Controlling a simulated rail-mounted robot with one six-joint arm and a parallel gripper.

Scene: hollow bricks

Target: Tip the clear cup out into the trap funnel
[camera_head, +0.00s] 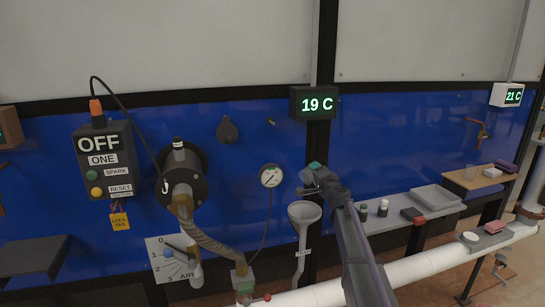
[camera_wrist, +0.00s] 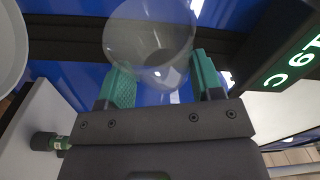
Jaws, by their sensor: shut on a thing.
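My gripper (camera_head: 314,174) is in front of the blue wall panel, just above and slightly right of the funnel. In the wrist view its green fingers (camera_wrist: 162,88) are shut on the clear cup (camera_wrist: 150,30), one on each side. The cup is see-through, so I cannot tell what it holds or how far it is tilted. I cannot make out the held cup in the head view. The grey trap funnel (camera_head: 304,211) has a wide round mouth and a narrow stem. A pale round rim, likely the funnel's (camera_wrist: 10,45), shows at the wrist view's left edge.
A 19 C display (camera_head: 315,104) is above my gripper. A pressure gauge (camera_head: 271,176) and a ribbed hose (camera_head: 208,235) are left of the funnel. Small bottles (camera_head: 383,208) and a tray (camera_head: 437,197) are on the shelf at right. A white pipe (camera_head: 420,265) runs below.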

